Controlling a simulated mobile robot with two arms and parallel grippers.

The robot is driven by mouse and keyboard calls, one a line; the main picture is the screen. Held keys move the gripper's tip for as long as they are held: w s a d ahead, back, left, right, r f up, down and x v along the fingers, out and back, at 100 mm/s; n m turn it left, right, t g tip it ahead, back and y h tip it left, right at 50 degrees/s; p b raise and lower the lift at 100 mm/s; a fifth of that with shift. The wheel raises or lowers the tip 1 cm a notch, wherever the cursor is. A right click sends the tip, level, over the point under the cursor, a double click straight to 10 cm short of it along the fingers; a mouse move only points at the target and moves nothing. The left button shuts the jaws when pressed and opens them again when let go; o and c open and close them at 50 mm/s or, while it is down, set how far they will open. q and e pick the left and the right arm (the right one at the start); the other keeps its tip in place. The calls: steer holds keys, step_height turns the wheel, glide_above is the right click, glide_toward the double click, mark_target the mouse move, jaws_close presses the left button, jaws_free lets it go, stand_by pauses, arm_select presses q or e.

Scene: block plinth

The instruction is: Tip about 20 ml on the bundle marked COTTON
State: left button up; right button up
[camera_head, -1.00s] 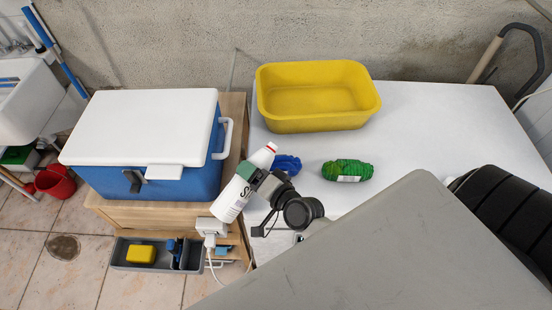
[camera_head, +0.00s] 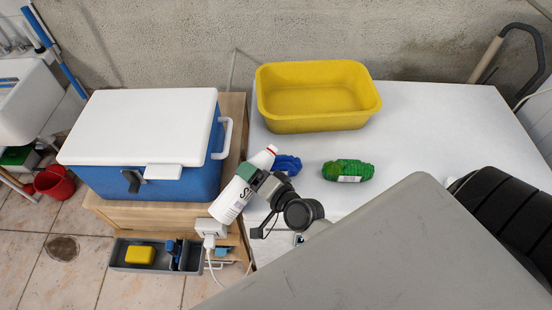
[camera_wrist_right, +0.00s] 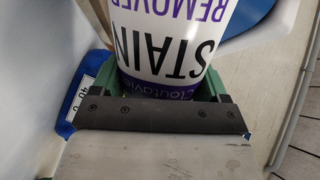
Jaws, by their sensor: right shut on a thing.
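My right gripper (camera_head: 247,171) has its green fingers shut on a white bottle (camera_head: 231,201) with a red tip. The bottle leans, its tip up and to the right, beside the blue bundle (camera_head: 288,164). In the right wrist view, the bottle (camera_wrist_right: 165,45) reads STAIN REMOVER upside down between the fingers (camera_wrist_right: 155,90). The blue bundle is partly hidden by the gripper; its white tag (camera_wrist_right: 72,104) shows in the wrist view, but I cannot read a name there. A green bundle (camera_head: 348,168) with a small unreadable white label lies to the right. My left gripper is out of view.
A yellow tub (camera_head: 318,120) stands behind the bundles on the white table (camera_head: 425,125). A blue cooler with a white lid (camera_head: 145,125) sits on a wooden stand at left. A grey tray (camera_head: 125,265) holds a yellow block. The table right of the green bundle is clear.

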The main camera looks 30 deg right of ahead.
steer(key=shift+f+m, duration=0.1)
steer(key=shift+m, duration=0.7)
stand_by(1.9)
steer(key=shift+r+m+y+p, duration=0.4)
steer(key=shift+r+m+p, duration=0.2)
steer(key=shift+p, duration=0.35)
stand_by(1.7)
